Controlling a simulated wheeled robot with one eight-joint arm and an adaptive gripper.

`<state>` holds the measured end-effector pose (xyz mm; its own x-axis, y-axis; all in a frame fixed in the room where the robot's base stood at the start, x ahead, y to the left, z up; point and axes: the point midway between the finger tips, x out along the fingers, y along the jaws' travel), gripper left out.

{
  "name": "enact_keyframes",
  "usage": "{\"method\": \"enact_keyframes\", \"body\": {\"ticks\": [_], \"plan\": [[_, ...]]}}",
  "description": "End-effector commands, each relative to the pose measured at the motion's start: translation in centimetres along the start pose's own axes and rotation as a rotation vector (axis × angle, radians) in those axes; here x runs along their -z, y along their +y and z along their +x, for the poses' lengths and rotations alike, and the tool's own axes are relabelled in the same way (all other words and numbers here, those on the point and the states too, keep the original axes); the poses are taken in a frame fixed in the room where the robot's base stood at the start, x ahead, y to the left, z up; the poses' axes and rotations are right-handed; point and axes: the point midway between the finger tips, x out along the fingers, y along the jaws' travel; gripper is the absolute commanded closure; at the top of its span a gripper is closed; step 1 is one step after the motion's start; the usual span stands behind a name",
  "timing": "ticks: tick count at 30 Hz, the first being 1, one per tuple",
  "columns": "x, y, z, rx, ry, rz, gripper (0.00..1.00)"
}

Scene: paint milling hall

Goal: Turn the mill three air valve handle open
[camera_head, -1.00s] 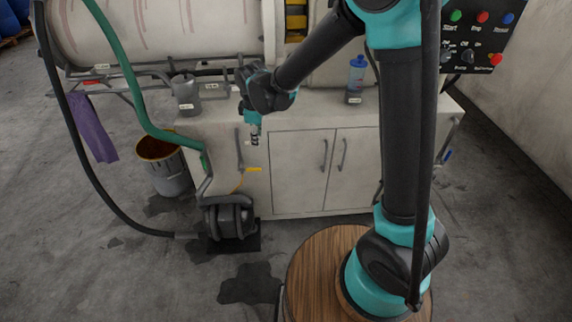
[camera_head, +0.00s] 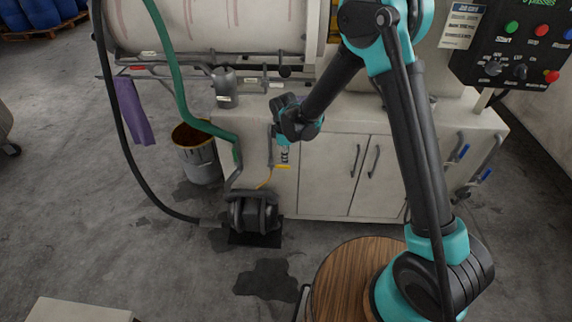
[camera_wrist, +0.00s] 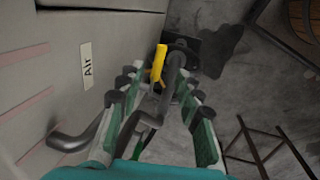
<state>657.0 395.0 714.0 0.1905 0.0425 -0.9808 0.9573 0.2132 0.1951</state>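A yellow valve handle (camera_wrist: 159,64) sits on a dark grey pipe in the wrist view, beside a white "Air" label (camera_wrist: 86,66) on the cabinet side. In the head view the yellow handle (camera_head: 282,167) shows small at the cabinet's left front, just below my gripper (camera_head: 285,154). In the wrist view my gripper (camera_wrist: 157,90) is open, with one finger on each side of the pipe and handle line. The handle appears near or just beyond the fingertips. I see no clear contact. Which mill number this is cannot be read.
A black pump (camera_head: 254,212) stands on the floor below, with a green hose (camera_head: 180,85) and a black hose. A bucket (camera_head: 199,158) stands to its left. Blue-handled valves (camera_head: 463,153) are at the cabinet's right. A wooden round top (camera_head: 340,285) is in front.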

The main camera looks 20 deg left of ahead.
Motion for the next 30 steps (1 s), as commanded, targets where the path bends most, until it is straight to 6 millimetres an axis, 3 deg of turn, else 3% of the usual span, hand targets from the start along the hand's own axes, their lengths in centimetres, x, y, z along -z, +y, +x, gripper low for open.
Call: {"method": "enact_keyframes", "body": {"ticks": [6,12,26,30], "plan": [[0.0,0.0,3.7,0.000,0.000,0.000,0.65],[0.0,0.0,6.0,0.000,0.000,-0.001,0.65],[0.0,0.0,7.0,0.000,0.000,0.000,0.65],[0.0,0.0,7.0,0.000,0.000,0.000,0.81]]}}
